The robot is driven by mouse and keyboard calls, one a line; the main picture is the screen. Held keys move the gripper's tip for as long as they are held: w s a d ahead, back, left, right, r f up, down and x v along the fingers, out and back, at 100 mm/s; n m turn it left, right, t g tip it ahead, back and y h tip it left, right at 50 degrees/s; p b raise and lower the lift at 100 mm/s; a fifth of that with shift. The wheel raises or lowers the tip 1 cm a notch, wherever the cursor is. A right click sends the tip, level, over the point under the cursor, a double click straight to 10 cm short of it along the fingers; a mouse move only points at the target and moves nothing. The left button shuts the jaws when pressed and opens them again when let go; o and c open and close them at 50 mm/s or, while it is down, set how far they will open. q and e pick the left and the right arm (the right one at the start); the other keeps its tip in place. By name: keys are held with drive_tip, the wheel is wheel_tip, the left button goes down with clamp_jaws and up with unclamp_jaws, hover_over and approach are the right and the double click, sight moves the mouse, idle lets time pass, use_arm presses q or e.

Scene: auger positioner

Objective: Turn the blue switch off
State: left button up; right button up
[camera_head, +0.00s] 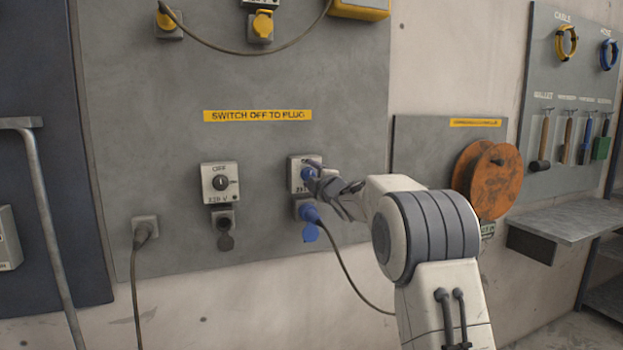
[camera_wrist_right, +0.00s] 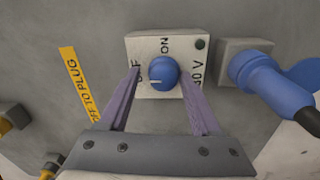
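The blue switch knob (camera_wrist_right: 164,73) sits on a pale box (camera_head: 293,181) on the grey wall panel, above a blue plug (camera_head: 308,214) in its socket. In the wrist view, ON is printed above the knob and OFF, partly hidden, to its left. A pale mark on the knob points left, to the OFF side. My right gripper (camera_wrist_right: 160,85) is open, with one finger on each side of the knob. Gaps show between the fingers and the knob. In the head view the right gripper (camera_head: 335,188) partly covers the box. My left gripper is out of view.
A black-knob switch (camera_head: 220,182) with an open-lidded socket is to the left. The blue plug's cable (camera_head: 345,265) hangs below my right gripper. An orange reel (camera_head: 487,178) and a shelf (camera_head: 570,220) are at right.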

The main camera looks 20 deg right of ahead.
drive_tip(key=shift+f, duration=0.15)
drive_tip(key=shift+s, duration=0.35)
drive_tip(key=s+b, duration=0.2)
drive_tip(key=s, duration=0.7)
drive_tip(key=shift+s+d+f+b, duration=0.15)
drive_tip(key=shift+s+d+b, duration=0.05)
drive_tip(key=shift+s+b, duration=0.2)
